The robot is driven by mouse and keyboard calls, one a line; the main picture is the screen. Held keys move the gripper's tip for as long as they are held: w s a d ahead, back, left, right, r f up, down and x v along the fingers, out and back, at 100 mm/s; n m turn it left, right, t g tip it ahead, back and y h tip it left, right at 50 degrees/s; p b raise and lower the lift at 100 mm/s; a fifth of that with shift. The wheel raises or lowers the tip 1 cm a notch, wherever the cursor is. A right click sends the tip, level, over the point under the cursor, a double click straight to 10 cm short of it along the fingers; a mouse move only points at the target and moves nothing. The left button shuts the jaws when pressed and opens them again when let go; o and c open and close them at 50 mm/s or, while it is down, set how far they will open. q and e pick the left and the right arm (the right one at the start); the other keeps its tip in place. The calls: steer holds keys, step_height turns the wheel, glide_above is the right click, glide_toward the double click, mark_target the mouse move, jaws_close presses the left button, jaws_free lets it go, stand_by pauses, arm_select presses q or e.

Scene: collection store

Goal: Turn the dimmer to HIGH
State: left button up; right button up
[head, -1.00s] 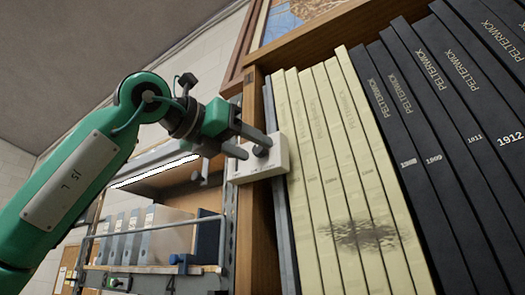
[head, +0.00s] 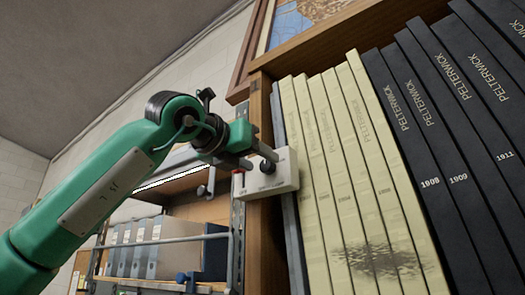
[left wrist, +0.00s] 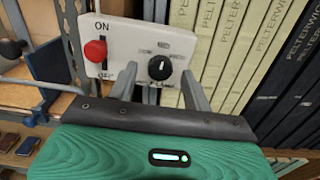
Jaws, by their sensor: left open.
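The dimmer is a black round knob (left wrist: 160,67) with a white mark on a white control box (left wrist: 128,35), which also shows in the head view (head: 283,178). In the left wrist view the mark points up and slightly right. Small labels around the knob are too blurred to read surely. A red knob (left wrist: 95,51) sits on a slot marked ON at the box's left. My left gripper (left wrist: 160,84) is open, its fingers to either side of the black knob; I cannot tell whether they touch it. My right gripper is not in view.
Cream books (head: 345,175) and black books (head: 440,150) stand close to the right of the box. A wooden shelf side (head: 262,235) is below it. A metal rack (head: 165,245) with grey binders stands behind at the left.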

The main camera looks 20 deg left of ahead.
arm_select(q)
steer(key=shift+p+x, duration=0.3)
steer(key=shift+x, duration=0.55)
steer(key=shift+w+d, duration=0.15)
steer(key=shift+w, duration=0.15)
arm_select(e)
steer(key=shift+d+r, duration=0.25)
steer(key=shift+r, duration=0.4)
arm_select(q)
steer(key=shift+c, duration=0.7)
steer(key=c, duration=0.8)
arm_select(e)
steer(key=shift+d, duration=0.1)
